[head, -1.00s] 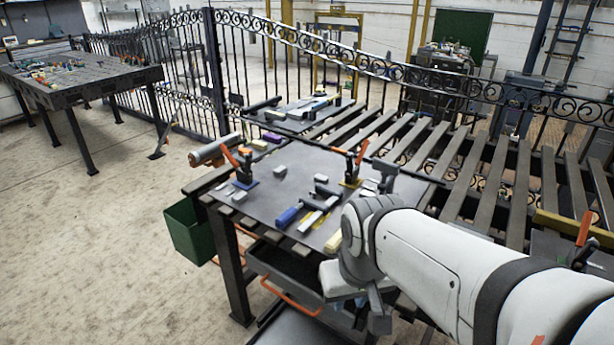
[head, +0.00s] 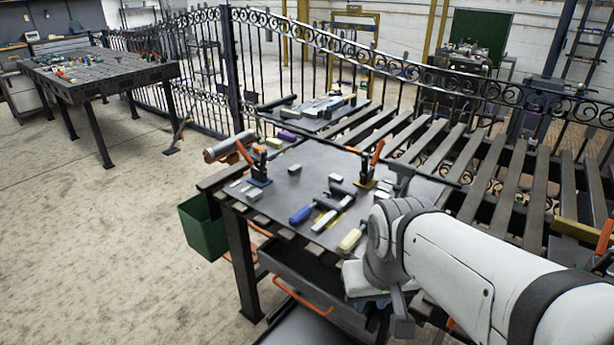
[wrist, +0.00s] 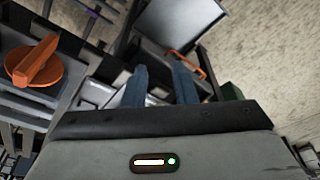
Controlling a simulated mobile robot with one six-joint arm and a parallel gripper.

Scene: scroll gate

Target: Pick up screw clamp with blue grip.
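The screw clamp with the blue grip (head: 302,214) lies on the dark metal plate of the near table, close to its front edge, in the head view. Its bar runs away to the upper right. A similar clamp with a cream grip (head: 350,240) lies to its right, nearer my arm. My gripper shows in the wrist view (wrist: 160,78) as two dark blue-grey fingers, spread apart with nothing between them. In the head view the gripper end is low beside the table's front edge, right of the clamps, largely hidden by my arm. I cannot make out the blue grip in the wrist view.
Toggle clamps with orange handles (head: 258,165) stand on the metal plate (head: 290,190). A green bin (head: 203,228) hangs at the table's left. Dark slats extend right, before an iron gate (head: 330,60). An orange knob (wrist: 35,63) shows close in the wrist view.

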